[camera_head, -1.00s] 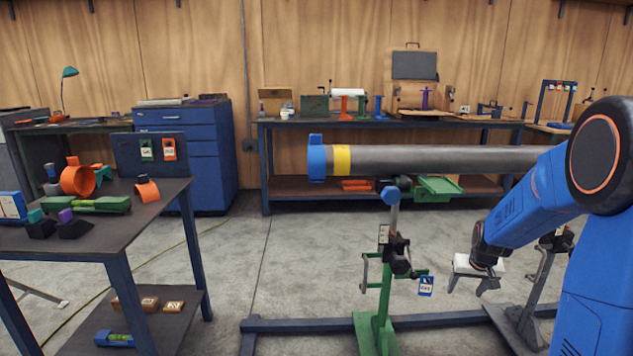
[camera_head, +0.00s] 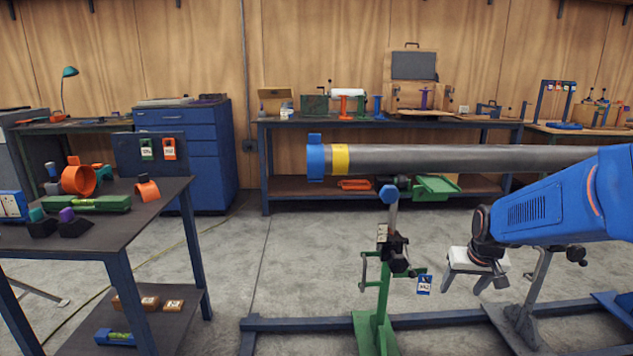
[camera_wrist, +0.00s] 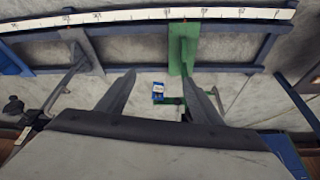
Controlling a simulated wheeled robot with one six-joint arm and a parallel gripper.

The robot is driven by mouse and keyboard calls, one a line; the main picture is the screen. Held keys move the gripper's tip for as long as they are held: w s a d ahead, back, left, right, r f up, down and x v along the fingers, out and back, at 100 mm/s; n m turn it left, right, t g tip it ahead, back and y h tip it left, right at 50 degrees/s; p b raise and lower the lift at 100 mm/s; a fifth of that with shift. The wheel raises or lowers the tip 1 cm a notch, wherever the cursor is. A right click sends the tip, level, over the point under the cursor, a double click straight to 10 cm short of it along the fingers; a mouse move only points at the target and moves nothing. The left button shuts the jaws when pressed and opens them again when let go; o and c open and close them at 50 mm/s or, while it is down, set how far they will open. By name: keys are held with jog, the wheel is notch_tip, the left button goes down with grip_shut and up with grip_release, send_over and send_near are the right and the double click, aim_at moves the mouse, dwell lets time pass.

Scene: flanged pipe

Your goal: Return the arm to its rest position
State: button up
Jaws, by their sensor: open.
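My gripper (camera_head: 472,281) is at the right in the head view, in front of the pipe stands and below the pipe, with its fingers pointing down. It is open and empty. In the wrist view its two fingers (camera_wrist: 160,95) stand apart with floor, the stand frame and a blue tag between them. My blue arm comes in from the right edge of the head view. The long grey pipe (camera_head: 440,158) lies level, with a blue flanged end (camera_head: 316,158) and a yellow band (camera_head: 341,158).
The green stand (camera_head: 377,310) carries a blue tag (camera_head: 424,285) near my gripper. A dark table (camera_head: 140,215) with orange and green parts is at left.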

jog(key=s+a+r, duration=0.2)
jog(key=s+a, duration=0.1)
jog(key=s, duration=0.6)
jog(key=s+a+r+n, duration=0.1)
jog(key=s+a+r, duration=0.1)
jog(key=s, duration=0.7)
jog(key=s+a+r, duration=0.2)
jog(key=s+a, duration=0.2)
jog(key=s, duration=0.5)
jog(key=shift+s+a+n+y, duration=0.3)
jog(key=shift+s+n, duration=0.05)
jog(key=shift+n, duration=0.05)
dwell(0.4)
